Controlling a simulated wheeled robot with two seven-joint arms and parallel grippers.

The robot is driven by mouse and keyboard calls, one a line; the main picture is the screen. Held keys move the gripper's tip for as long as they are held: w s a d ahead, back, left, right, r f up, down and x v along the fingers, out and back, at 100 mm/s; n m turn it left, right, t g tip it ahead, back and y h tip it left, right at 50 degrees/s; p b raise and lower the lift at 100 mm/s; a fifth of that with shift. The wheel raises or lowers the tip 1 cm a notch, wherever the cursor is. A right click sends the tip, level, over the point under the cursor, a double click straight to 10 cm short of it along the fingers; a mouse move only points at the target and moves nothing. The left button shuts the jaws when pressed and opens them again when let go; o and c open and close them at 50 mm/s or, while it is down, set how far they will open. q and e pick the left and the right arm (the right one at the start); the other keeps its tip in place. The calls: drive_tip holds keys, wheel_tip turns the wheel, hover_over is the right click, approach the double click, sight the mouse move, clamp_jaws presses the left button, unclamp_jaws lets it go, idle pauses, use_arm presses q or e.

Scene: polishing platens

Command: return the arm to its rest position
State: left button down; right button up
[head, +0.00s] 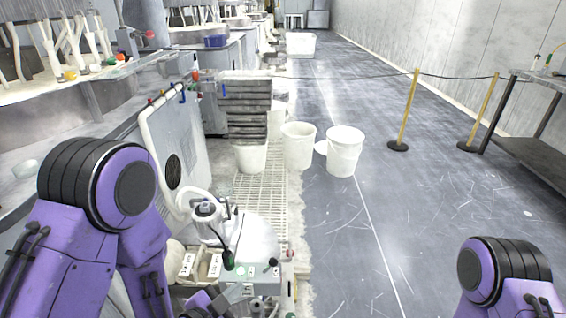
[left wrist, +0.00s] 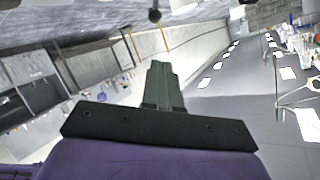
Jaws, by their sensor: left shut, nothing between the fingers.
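My left arm (head: 110,200), purple with black joint rings, comes in from the left of the head view and bends downward. My left gripper (head: 235,298) is at the bottom edge of the head view, partly cut off, just in front of a small control box. In the left wrist view my left gripper (left wrist: 163,80) shows its dark grey fingers pressed together with nothing between them. My right arm (head: 505,275) shows only as a purple section at the bottom right. My right gripper is out of view.
A control box (head: 250,281) with buttons and a white machine panel (head: 178,140) stand close to my left arm. White bins (head: 344,152) stand on the floor. A rope barrier with yellow posts (head: 407,110) and a dark table (head: 530,160) are at right.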

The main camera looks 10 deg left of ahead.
use_arm(q)
drive_tip(key=s+a+f+n+g+y+p, duration=0.1)
drive_tip(key=s+a+f+n+g+y, duration=0.15)
drive_tip(key=a+f+n, duration=0.35)
drive_tip(key=s+a+f+n+g+y, duration=0.2)
drive_tip(key=s+f+n+y, duration=0.1)
drive_tip(key=n, duration=0.4)
drive_tip(key=s+a+f+n+g+y+p, duration=0.1)
drive_tip(key=s+a+f+n+g, duration=0.1)
drive_tip(key=s, duration=0.5)
drive_tip(key=s+a+f+n+g+y, duration=0.2)
drive_tip(key=s+f, duration=0.3)
drive_tip(key=s, duration=0.3)
drive_tip(key=shift+s+a+f+n+g+p, duration=0.2)
drive_tip(key=shift+a+n+g+p, duration=0.15)
drive_tip(key=shift+a+g, duration=0.25)
